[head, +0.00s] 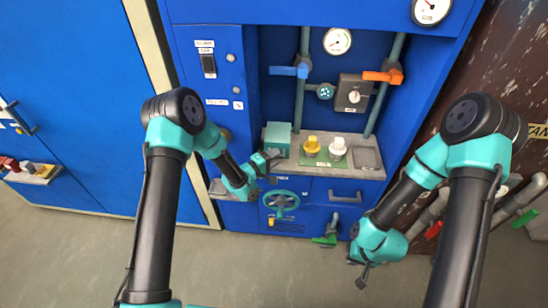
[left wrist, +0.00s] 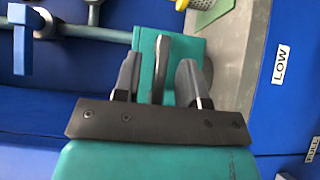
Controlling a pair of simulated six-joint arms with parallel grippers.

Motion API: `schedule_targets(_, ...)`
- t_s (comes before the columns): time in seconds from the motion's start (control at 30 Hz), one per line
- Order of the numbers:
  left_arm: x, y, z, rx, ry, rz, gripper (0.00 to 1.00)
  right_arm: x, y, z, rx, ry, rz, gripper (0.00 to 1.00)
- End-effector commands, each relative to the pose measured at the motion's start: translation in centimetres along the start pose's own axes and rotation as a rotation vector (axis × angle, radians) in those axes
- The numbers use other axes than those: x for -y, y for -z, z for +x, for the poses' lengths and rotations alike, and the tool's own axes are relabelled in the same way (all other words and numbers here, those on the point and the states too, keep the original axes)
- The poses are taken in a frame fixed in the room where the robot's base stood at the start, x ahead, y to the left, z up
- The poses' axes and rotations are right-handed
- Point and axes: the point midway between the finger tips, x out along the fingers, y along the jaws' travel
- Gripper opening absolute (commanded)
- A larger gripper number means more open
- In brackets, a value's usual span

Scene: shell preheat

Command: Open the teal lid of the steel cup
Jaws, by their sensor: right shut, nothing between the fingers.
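The teal lid (head: 278,131) shows as a square teal piece at the left end of the grey counter. It also fills the middle of the left wrist view (left wrist: 183,50), with an upright grey handle (left wrist: 160,62) on it. My left gripper (head: 274,157) is at the near side of the lid. In the left wrist view its two fingers (left wrist: 158,78) are spread, one on each side of the handle, with gaps to both. I cannot make out the steel cup's body below the lid. My right gripper (head: 364,274) is shut and empty, low over the floor at the right.
A yellow knob (head: 312,145) and a white knob (head: 338,147) stand on a green plate right of the lid, beside a grey basin (head: 366,154). A blue valve handle (head: 289,71) and an orange one (head: 382,76) are above. A green handwheel (head: 281,201) is below the counter.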

Motion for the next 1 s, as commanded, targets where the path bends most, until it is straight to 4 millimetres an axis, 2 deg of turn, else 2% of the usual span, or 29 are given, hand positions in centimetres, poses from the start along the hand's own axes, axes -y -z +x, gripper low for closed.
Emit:
schedule_targets(0.03,0.0,0.0,0.0,0.000,0.000,0.000,0.37,0.0,0.0,0.0,0.000,0.000,0.000,0.00)
schedule_targets(0.43,0.0,0.0,0.0,0.000,0.000,0.000,0.00,0.0,0.0,0.0,0.000,0.000,0.000,0.00)
schedule_targets(0.83,-0.1,0.0,0.0,0.000,0.002,-0.002,0.00,0.0,0.0,0.0,0.000,0.000,0.000,0.00)
schedule_targets(1.0,-1.2,0.3,0.2,0.002,0.034,-0.034,0.00,0.0,0.0,0.0,0.000,0.000,0.000,0.00)
